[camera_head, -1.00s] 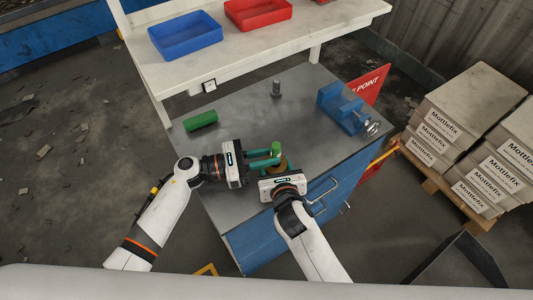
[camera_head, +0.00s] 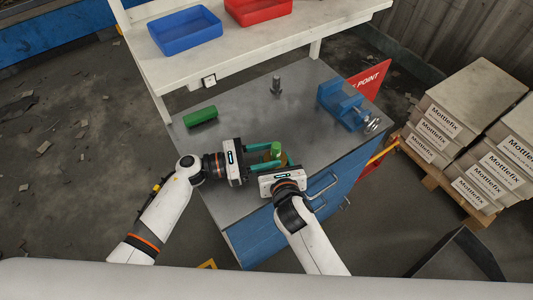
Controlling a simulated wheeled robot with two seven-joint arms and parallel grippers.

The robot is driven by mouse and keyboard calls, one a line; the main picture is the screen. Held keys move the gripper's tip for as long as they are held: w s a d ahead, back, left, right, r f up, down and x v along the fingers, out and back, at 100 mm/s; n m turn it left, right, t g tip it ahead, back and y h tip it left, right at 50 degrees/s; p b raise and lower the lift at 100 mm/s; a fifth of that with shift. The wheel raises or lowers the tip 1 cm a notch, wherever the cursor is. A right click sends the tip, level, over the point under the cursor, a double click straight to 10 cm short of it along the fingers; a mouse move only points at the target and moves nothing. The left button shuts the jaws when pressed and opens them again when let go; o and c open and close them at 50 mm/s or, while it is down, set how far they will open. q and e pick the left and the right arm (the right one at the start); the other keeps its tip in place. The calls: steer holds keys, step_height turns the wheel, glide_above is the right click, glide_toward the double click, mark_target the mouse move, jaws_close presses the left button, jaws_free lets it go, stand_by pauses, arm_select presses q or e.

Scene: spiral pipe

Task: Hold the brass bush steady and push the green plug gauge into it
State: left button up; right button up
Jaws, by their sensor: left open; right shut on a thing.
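The green plug gauge (camera_head: 276,148) is upright at the fingertips of my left gripper (camera_head: 270,155). That gripper is open, its teal fingers parted around or beside the gauge. The brass bush (camera_head: 289,158) shows only as a small sliver, close below and right of the gauge. My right gripper (camera_head: 283,164) is shut on the bush, and its body hides most of it. I cannot tell how far the gauge sits in the bush.
A green cylinder (camera_head: 201,115) lies on the grey bench top (camera_head: 235,115). A small grey post (camera_head: 276,87) stands at the back, and a blue vise (camera_head: 343,103) at the right. Blue (camera_head: 186,33) and red (camera_head: 258,10) trays sit on the shelf behind. The bench middle is clear.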

arm_select(q)
steer(key=shift+s+a+f, duration=0.2)
steer(key=shift+s+a, duration=0.05)
steer(key=shift+a, duration=0.2)
steer(key=v, duration=1.1)
steer(key=shift+w+r, duration=0.1)
steer(key=shift+r, duration=0.1)
arm_select(e)
steer(key=o, duration=1.3)
steer(key=shift+s, duration=0.1)
steer(key=v, duration=1.2)
steer(key=shift+f, duration=0.1)
